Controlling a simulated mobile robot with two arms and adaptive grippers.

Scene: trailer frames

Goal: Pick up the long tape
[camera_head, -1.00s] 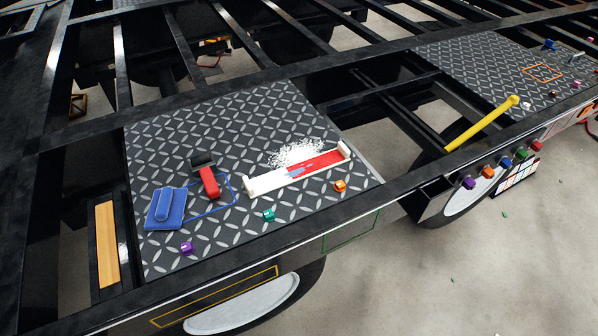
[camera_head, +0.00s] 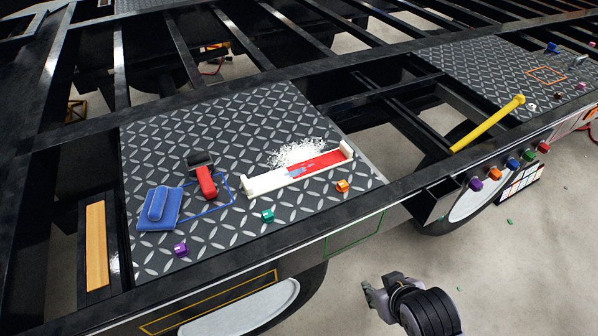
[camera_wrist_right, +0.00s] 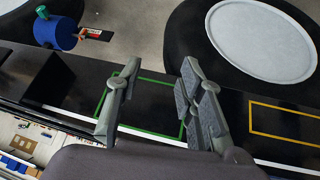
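A long red-and-white strip (camera_head: 318,163), which looks like the long tape, lies on the dark diamond-pattern plate (camera_head: 250,115) in the head view. It has white raised ends and points up to the right. My right gripper (camera_head: 372,296) is at the bottom of the head view, in front of the trailer's side rail and apart from the strip. In the right wrist view the fingers of my right gripper (camera_wrist_right: 155,88) are spread with nothing between them. Behind them is the black rail with a green outline (camera_wrist_right: 98,108). My left gripper is not in view.
White shreds (camera_head: 297,151) lie beside the strip. A blue block (camera_head: 160,208), a red-and-black tool (camera_head: 204,178) and small colored knobs share the plate. A yellow bar (camera_head: 487,124) leans at right. Open gaps lie between the frame beams. A yellow outline (camera_head: 210,303) marks the rail.

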